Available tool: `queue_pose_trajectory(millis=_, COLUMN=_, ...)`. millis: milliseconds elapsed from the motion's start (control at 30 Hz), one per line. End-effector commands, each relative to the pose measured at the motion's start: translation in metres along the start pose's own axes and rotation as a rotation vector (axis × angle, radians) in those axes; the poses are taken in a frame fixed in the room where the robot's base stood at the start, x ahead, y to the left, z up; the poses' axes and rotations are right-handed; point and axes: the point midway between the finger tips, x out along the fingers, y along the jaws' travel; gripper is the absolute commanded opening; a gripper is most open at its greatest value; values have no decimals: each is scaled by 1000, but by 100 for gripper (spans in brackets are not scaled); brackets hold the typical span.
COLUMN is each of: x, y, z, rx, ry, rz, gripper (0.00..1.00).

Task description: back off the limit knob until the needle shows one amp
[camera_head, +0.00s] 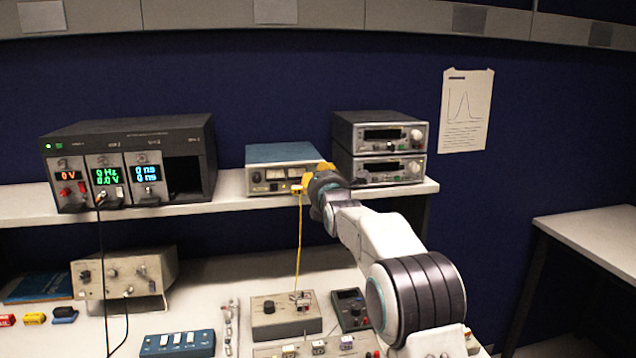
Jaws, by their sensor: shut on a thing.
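A small blue-topped supply (284,153) with a pale front stands on the shelf. A small meter window (275,174) shows on its face, but its needle is too small to read. My gripper (306,181), with yellow fingers, is at the right end of that face. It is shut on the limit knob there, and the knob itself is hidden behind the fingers. A yellow lead (299,240) hangs from a pale plug (296,189) at the front of the supply, just below my gripper.
Two stacked grey instruments (380,147) stand close to the right of my gripper. A black modular rack (130,160) stands left on the shelf (228,190). The bench below holds a grey knob box (286,315), a blue switch box (178,343) and a beige instrument (124,277).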

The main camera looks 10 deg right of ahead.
Motion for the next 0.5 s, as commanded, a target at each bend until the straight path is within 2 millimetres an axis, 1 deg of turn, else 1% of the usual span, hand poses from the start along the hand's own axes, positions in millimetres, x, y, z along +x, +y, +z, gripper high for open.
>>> queue_pose_trajectory(millis=233, x=0, y=0, z=0, rx=-62, ry=0, rz=1, gripper=0)
queue_pose_trajectory(millis=500, x=0, y=1, z=0, rx=-71, ry=0, rz=1, gripper=0)
